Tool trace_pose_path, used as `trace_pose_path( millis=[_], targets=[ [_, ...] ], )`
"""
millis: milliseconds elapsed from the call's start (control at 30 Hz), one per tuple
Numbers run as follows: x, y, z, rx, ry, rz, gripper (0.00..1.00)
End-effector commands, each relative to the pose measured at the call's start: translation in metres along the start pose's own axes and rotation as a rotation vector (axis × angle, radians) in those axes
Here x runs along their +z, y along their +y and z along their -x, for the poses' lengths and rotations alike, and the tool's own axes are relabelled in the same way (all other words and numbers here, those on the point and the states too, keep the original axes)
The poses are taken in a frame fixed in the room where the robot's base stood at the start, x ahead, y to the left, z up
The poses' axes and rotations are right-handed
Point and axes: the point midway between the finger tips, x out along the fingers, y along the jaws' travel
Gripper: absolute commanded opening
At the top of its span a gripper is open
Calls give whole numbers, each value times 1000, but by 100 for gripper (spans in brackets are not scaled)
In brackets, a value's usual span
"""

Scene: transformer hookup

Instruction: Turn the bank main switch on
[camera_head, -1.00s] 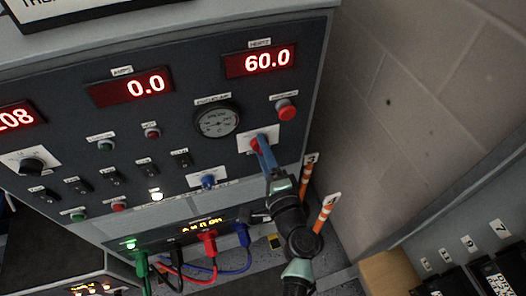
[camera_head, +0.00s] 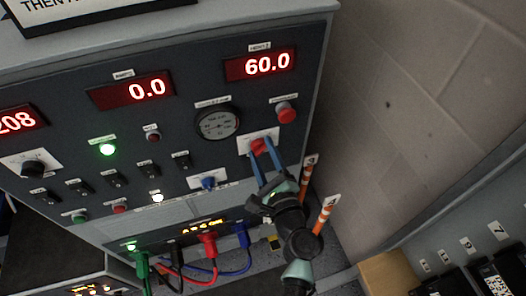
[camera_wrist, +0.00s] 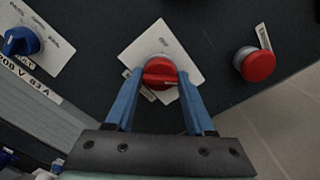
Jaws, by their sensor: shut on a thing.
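A red rotary switch (camera_head: 258,146) on a white plate sits on the dark panel, below and left of a red mushroom button (camera_head: 286,112). My gripper (camera_head: 263,158) is shut on this knob, one blue finger on each side. In the wrist view the red knob (camera_wrist: 160,75) sits between the two blue fingertips (camera_wrist: 155,82), its bar running nearly across the picture. The label text on its plate is too small to read. A green lamp (camera_head: 107,149) glows on the left part of the panel.
Red displays read 0.0 (camera_head: 132,90) and 60.0 (camera_head: 260,65). A blue knob (camera_head: 208,182) and a round gauge (camera_head: 217,122) are nearby. Coloured cables (camera_head: 208,245) hang below. Orange-striped posts (camera_head: 325,213) stand right of my arm, before a block wall (camera_head: 430,90).

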Motion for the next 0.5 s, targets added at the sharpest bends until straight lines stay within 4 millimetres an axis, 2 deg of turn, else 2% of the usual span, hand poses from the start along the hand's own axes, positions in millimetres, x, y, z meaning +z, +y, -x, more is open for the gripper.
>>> trace_pose_path(
  millis=[500],
  targets=[
    [-1,0,0,-1,2,-32,0]
  ],
)
